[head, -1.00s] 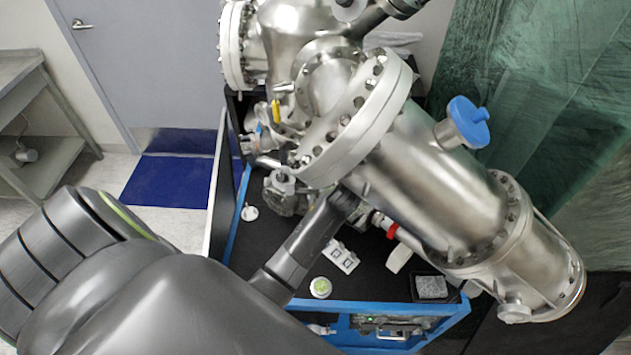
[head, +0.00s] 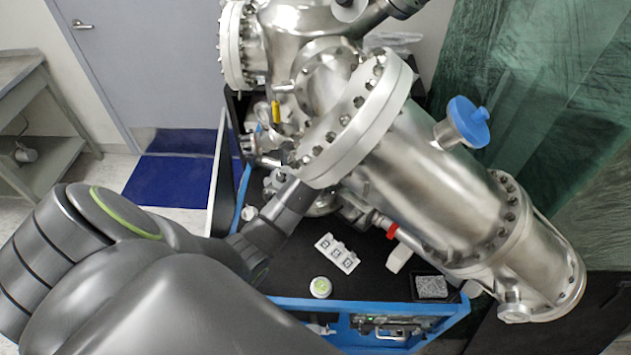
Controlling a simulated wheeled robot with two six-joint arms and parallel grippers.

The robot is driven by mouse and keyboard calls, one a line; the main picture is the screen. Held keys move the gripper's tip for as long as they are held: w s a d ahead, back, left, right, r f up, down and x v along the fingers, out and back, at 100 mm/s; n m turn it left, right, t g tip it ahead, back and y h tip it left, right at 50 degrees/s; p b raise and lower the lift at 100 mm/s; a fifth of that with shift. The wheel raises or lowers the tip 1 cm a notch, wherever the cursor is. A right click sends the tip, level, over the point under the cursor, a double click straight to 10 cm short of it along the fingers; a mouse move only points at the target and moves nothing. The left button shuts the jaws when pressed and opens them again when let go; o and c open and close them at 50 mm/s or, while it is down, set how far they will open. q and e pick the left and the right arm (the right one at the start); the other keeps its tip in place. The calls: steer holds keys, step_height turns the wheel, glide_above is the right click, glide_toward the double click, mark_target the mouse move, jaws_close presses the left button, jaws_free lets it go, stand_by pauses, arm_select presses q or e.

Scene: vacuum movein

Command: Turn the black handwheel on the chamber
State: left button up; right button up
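The steel chamber (head: 425,175) runs diagonally across the head view, with a wide bolted flange (head: 365,125) at its upper left. I cannot make out a black handwheel; it may be hidden behind the flange or my arm. My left arm comes in from the lower left, and its dark gripper end (head: 290,200) reaches under the lower edge of the flange, near the metal fittings. Its fingertips are hidden, so I cannot see whether they are open or touching anything. My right gripper is not in view.
A blue-edged black cart (head: 365,307) stands below the chamber. On it lie a white block with square sockets (head: 337,253), a round green-topped container (head: 320,287) and a small grey tray (head: 431,287). A blue-capped port (head: 468,122) sticks out at right.

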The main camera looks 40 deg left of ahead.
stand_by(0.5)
arm_select(q)
steer(key=o, duration=1)
steer(key=shift+c, duration=0.2)
